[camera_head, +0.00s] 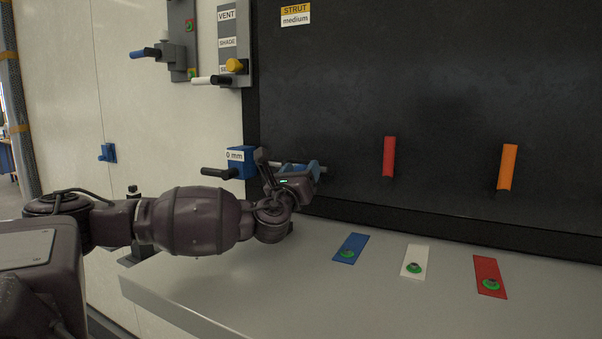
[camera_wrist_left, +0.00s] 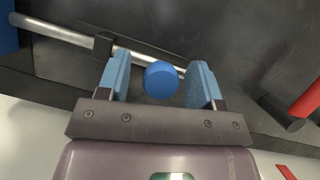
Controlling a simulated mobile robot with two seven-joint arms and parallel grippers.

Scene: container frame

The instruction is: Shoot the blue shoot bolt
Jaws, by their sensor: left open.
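The blue shoot bolt's round blue knob (camera_wrist_left: 162,80) sits between the two blue-padded fingers of my left gripper (camera_wrist_left: 158,82) in the left wrist view. Its silver rod (camera_wrist_left: 60,33) runs behind the fingers through a black guide (camera_wrist_left: 103,45). My left gripper (camera_head: 314,170) is open around the knob, with a gap visible on both sides. In the head view the rod (camera_head: 288,165) shows between a blue block (camera_head: 241,162) marked "0 mm" and my gripper, which hides the knob. My right gripper is not in view.
A black handle (camera_head: 217,173) sticks out left of the blue block. Red (camera_head: 389,157) and orange (camera_head: 508,167) bars stand on the dark panel to the right. Blue (camera_head: 354,242), white (camera_head: 417,254) and red (camera_head: 487,268) plates with green buttons lie on the grey shelf (camera_head: 290,290) below.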

